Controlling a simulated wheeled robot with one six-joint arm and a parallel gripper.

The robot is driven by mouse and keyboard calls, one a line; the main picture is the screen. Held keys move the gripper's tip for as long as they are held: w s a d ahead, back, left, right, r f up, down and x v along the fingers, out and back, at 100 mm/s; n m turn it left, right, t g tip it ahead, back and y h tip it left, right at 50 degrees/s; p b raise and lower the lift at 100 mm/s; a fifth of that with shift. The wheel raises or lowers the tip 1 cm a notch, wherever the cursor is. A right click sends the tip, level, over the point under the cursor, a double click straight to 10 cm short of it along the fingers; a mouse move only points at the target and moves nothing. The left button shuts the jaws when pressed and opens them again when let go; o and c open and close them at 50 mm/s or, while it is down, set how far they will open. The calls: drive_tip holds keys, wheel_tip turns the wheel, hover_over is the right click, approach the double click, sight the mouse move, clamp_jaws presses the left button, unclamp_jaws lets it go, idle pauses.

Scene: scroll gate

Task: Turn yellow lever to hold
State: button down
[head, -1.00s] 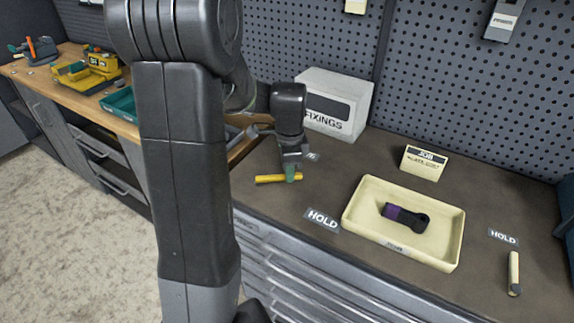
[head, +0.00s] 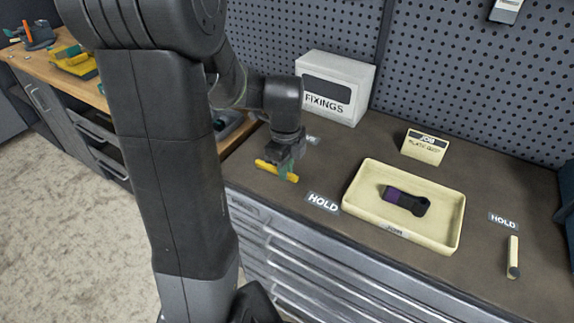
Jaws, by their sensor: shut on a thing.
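The yellow lever (head: 266,166) is at the front left part of the dark worktop, slanting down to the right in the picture. My gripper (head: 285,164) comes down from above and is shut on the lever near its middle and right part, hiding some of it. A HOLD label (head: 323,202) lies on the worktop to the right of the lever, and the lever's right end points roughly towards it, with a gap between. Another small label (head: 313,140), too small to read, lies behind my gripper. The lever's pivot cannot be made out.
A cream tray (head: 453,240) holds a black and purple tool (head: 405,199). A cream lever (head: 513,258) sits at the right by a second HOLD label (head: 503,220). A FIXINGS box (head: 346,72) and a JOB card (head: 425,148) stand behind.

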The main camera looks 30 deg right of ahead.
idle(0.4)
drive_tip(key=c, duration=1.4)
unclamp_jaws()
drive_tip(key=shift+r, duration=0.1)
wheel_tip(320, 180, up, 14)
drive_tip(key=shift+f, duration=0.2)
wheel_tip(320, 180, down, 14)
drive_tip(key=shift+r, duration=0.1)
